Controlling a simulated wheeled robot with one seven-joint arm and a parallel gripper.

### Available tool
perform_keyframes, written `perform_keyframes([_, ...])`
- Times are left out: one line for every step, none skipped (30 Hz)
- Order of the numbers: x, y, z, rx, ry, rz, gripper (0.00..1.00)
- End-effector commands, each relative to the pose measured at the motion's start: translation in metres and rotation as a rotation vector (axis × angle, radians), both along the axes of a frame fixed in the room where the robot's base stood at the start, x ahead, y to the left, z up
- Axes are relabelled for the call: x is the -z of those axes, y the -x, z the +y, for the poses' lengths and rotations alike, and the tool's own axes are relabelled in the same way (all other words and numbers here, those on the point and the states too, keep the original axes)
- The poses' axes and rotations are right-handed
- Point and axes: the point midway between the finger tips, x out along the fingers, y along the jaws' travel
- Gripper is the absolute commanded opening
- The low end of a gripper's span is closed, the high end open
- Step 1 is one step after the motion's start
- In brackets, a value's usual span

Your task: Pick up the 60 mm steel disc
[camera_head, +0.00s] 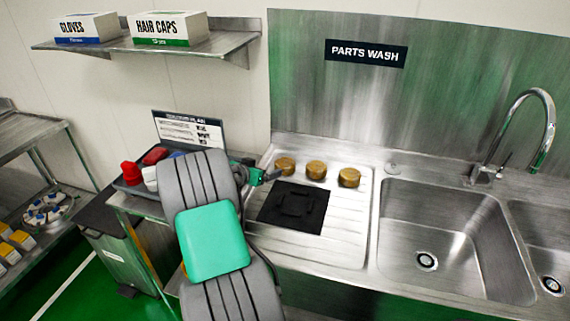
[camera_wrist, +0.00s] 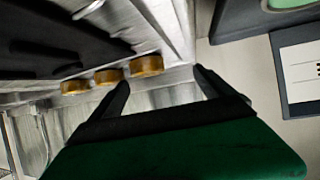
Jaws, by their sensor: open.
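I cannot make out a plain steel disc for certain in either view. Three brass-coloured round pieces stand in a row at the back of the steel drainboard (camera_head: 345,245): left (camera_head: 285,166), middle (camera_head: 316,170) and right (camera_head: 349,177). They also show in the wrist view, one of them (camera_wrist: 147,66) beyond the space between my fingers. My gripper (camera_head: 271,175) is at the drainboard's back left, just left of the row. In the wrist view my gripper (camera_wrist: 163,78) is open, with nothing seen between its fingers.
A black mat (camera_head: 292,207) with dark raised shapes lies in front of the brass pieces. A sink basin (camera_head: 440,235) and a tap (camera_head: 548,125) are to the right. A steel splashback (camera_head: 320,95) rises behind.

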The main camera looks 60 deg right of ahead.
Motion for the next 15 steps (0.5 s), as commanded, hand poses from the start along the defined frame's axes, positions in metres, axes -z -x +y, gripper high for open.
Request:
perform_keyframes([0.004, 0.016, -0.017, 0.039, 0.033, 0.001, 0.95])
perform_keyframes([0.005, 0.021, -0.023, 0.053, 0.052, -0.001, 0.95])
perform_keyframes([0.006, 0.028, -0.031, 0.066, 0.068, -0.001, 0.95])
perform_keyframes([0.007, 0.030, -0.035, 0.073, 0.075, -0.002, 0.95])
perform_keyframes([0.008, 0.031, -0.040, 0.075, 0.078, -0.002, 0.95])
perform_keyframes([0.010, 0.032, -0.045, 0.076, 0.079, -0.003, 0.95])
perform_keyframes([0.012, 0.033, -0.049, 0.075, 0.078, -0.003, 0.95])
perform_keyframes([0.013, 0.033, -0.052, 0.074, 0.078, -0.003, 0.95])
perform_keyframes([0.015, 0.033, -0.057, 0.074, 0.078, -0.003, 0.95])
perform_keyframes([0.016, 0.034, -0.060, 0.074, 0.077, -0.003, 0.95])
perform_keyframes([0.016, 0.034, -0.064, 0.075, 0.077, -0.002, 0.95])
perform_keyframes([0.018, 0.034, -0.070, 0.075, 0.076, -0.002, 0.95])
perform_keyframes([0.020, 0.034, -0.074, 0.074, 0.075, -0.002, 0.95])
perform_keyframes([0.021, 0.035, -0.079, 0.074, 0.075, -0.003, 0.95])
perform_keyframes([0.024, 0.036, -0.086, 0.075, 0.075, -0.002, 0.95])
